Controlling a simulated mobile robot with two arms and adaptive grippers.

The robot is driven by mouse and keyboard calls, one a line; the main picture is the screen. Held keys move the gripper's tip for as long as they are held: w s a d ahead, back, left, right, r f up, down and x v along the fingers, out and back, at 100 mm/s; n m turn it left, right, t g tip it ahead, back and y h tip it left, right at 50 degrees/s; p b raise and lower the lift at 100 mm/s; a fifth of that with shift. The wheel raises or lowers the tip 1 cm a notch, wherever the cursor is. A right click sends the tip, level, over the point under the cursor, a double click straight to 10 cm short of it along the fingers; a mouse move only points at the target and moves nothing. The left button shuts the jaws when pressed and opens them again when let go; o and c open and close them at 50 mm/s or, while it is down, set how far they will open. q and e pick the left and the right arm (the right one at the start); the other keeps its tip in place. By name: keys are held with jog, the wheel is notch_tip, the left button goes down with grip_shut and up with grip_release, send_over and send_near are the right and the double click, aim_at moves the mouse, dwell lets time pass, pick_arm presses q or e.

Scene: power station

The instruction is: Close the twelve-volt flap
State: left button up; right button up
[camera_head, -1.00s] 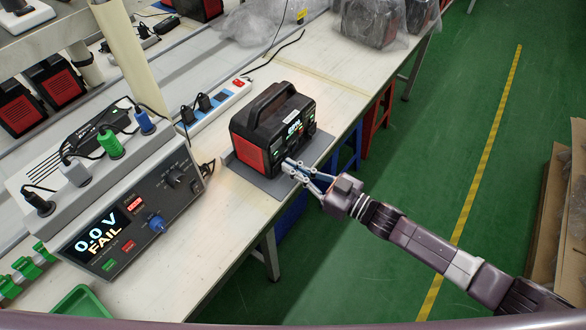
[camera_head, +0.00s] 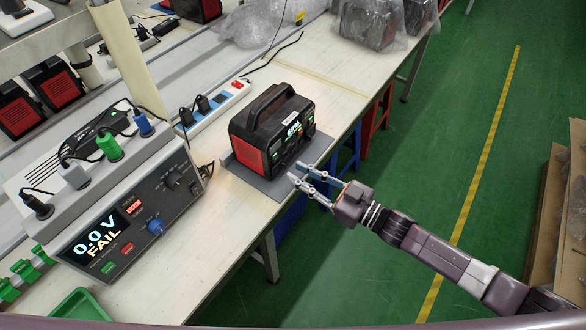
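The power station (camera_head: 258,136) is a black box with red side panels and a top handle. It stands upright on a grey mat (camera_head: 255,180) on the workbench, its front with a small lit display facing right. The twelve-volt flap on that front is too small to make out. My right gripper (camera_head: 296,171) is just in front of the lower front face, its two fingers apart with nothing between them. It appears clear of the power station. My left gripper is not in view.
A tester (camera_head: 130,222) reading "0.0 V FAIL" stands left on the bench (camera_head: 215,235), with plugs on top. A power strip (camera_head: 215,108) lies behind the power station. Bagged units (camera_head: 368,22) are at the back. Open green floor is to the right.

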jog(key=v, duration=0.9)
jog(key=shift+r, duration=0.1)
jog(key=w+d+f+m+t+h, duration=0.15)
jog(key=d+f+h, duration=0.25)
jog(key=f, duration=0.5)
jog(key=w+d+f+m+h, duration=0.1)
jog(key=d+f+m+h, duration=0.3)
jog(key=f, duration=0.5)
jog(key=s+d+f+g+h, duration=0.1)
jog(key=s+d+f, duration=0.15)
jog(key=f, duration=0.25)
jog(key=s+d+f+m+g+h, duration=0.1)
jog(key=s+d+f+h, duration=0.15)
jog(key=f, duration=0.25)
jog(key=s+d+f+g+h, duration=0.1)
jog(key=s+d+f, duration=0.15)
jog(key=f, duration=0.25)
jog(key=s+f+g, duration=0.2)
jog(key=s+f, duration=0.3)
jog(key=s, duration=0.6)
jog(key=s+a+f+m+g+h, duration=0.1)
jog(key=s+f+g, duration=0.2)
jog(key=s, duration=0.9)
jog(key=s+f+m+g+h, duration=0.1)
jog(key=s+f+g, duration=0.2)
jog(key=s+f, duration=0.5)
jog(key=s, duration=0.3)
jog(key=shift+s+a+f, duration=0.15)
jog(key=shift+s+a, duration=0.25)
